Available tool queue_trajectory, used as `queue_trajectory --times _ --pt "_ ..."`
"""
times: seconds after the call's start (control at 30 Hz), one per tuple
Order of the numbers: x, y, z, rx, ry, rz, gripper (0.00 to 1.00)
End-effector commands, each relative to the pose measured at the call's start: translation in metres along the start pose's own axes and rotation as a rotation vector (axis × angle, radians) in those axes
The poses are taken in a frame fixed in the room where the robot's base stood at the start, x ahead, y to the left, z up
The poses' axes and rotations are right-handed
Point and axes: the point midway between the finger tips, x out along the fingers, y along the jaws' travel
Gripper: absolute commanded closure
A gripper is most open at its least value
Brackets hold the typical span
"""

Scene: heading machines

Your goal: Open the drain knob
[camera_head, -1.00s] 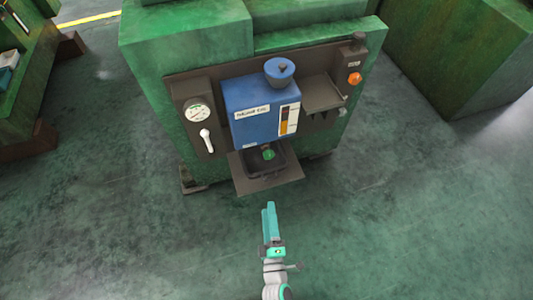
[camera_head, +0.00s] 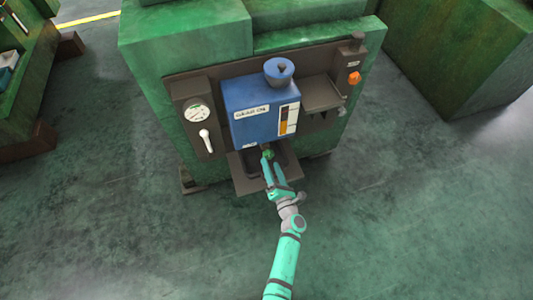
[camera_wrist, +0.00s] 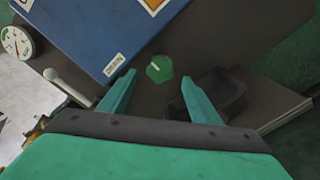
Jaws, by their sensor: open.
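The green drain knob (camera_wrist: 159,69) sits below the blue oil tank (camera_head: 257,106) on the front of the green machine. In the wrist view it has a pale line on its face and lies a little beyond my fingertips, between their lines. My gripper (camera_wrist: 156,85) is open and empty, with one finger on each side of the knob's direction. In the head view my gripper (camera_head: 269,161) reaches up to the knob (camera_head: 267,153), partly covering it. Whether a finger touches it I cannot tell.
A dark tray (camera_head: 240,178) juts out under the tank. A pressure gauge (camera_head: 197,113) and a white lever (camera_head: 206,139) are to the left. An orange button (camera_head: 354,78) is at the right. The floor in front is free.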

Motion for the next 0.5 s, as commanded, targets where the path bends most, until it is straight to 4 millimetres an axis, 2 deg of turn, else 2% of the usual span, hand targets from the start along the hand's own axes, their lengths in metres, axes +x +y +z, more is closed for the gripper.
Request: queue_trajectory --times 0.03,0.2,0.5 --pt "0.011 0.001 0.001 0.0 0.0 0.003 0.42" --pt "0.04 0.001 0.001 0.002 -0.001 0.002 0.42" --pt "0.068 0.001 0.0 0.001 0.0 0.001 0.42"
